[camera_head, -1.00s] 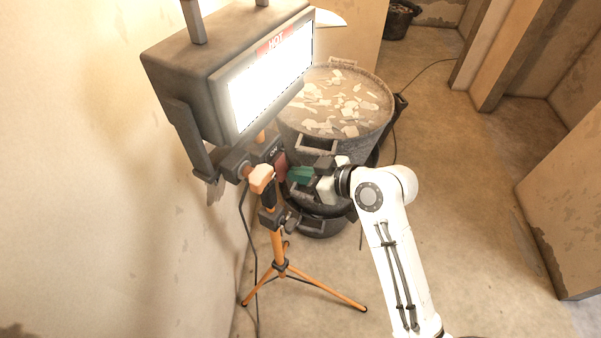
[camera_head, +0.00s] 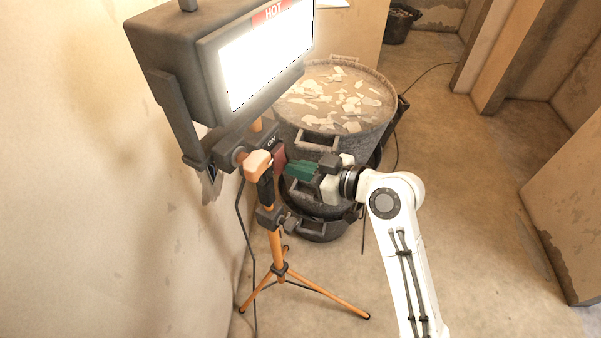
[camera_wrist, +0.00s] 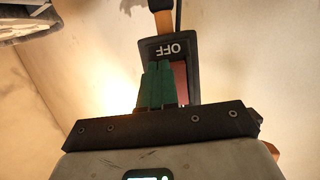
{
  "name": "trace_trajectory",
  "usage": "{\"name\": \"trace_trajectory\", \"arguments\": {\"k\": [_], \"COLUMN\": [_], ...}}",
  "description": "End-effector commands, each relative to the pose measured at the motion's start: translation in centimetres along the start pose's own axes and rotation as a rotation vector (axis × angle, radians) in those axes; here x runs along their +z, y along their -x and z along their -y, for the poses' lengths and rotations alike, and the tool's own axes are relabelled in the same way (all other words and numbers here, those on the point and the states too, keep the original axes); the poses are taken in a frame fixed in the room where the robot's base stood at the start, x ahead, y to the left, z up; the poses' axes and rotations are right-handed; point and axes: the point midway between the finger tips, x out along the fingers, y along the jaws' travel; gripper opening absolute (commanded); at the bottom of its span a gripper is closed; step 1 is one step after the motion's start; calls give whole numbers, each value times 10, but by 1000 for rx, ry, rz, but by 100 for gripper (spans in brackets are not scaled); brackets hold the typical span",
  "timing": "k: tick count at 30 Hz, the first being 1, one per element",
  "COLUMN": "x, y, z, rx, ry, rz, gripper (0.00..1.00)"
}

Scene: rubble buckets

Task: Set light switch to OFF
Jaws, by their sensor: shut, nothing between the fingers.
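The work lamp (camera_head: 262,62) at the upper left is lit and bright white. Its switch box is on the orange tripod stand below the lamp, with a dark red rocker (camera_head: 279,160) facing my gripper. "ON" shows at the box's top in the head view. In the wrist view the box (camera_wrist: 168,48) has an "OFF" label and the red rocker (camera_wrist: 180,78) is partly hidden behind the fingers. My gripper (camera_head: 290,168) has green fingers, shut and empty, with tips at or very close to the rocker. I cannot tell whether they touch. The fingers also show in the wrist view (camera_wrist: 155,84).
Stacked dark buckets (camera_head: 335,130) with pale rubble on top stand just behind the switch and gripper. Tripod legs (camera_head: 325,298) spread over the floor. A wall (camera_head: 80,180) is close on the left. Open floor (camera_head: 480,230) lies to the right.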

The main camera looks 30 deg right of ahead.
Motion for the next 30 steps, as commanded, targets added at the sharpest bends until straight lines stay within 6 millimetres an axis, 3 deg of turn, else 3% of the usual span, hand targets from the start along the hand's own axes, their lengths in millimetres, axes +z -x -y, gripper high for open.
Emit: {"name": "trace_trajectory", "arguments": {"k": [1, 9, 30], "x": [10, 16, 12], "y": [-3, -8, -13], "z": [0, 0, 0], "rx": [2, 1, 0], "ry": [1, 1, 0], "rz": [-23, -160, -340], "gripper": [0, 0, 0]}}
